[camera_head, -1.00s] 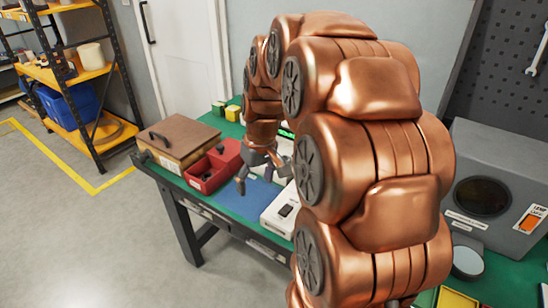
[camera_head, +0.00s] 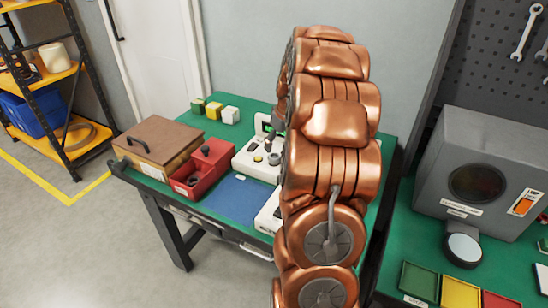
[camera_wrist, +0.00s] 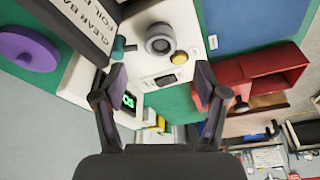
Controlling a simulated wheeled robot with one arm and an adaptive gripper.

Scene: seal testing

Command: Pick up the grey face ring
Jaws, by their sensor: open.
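A grey ring-shaped part (camera_wrist: 160,40) sits on a white bench device (camera_wrist: 185,58) in the wrist view. I take it for the grey face ring, but cannot be sure. My gripper (camera_wrist: 160,80) is open and empty in the wrist view, its two fingers apart, with the ring ahead between and beyond the fingertips. In the head view, the white device (camera_head: 247,160) stands on the green bench, partly behind my arm. A dark round part (camera_head: 274,159) shows on it. My arm hides most of my gripper there.
A red bin (camera_head: 189,187) and a brown lidded box (camera_head: 150,142) stand left of a blue mat (camera_head: 230,202). Small blocks (camera_head: 214,109) sit at the back. The wrist view shows a purple disc (camera_wrist: 30,48) and a labelled dark panel (camera_wrist: 75,22) at upper left.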

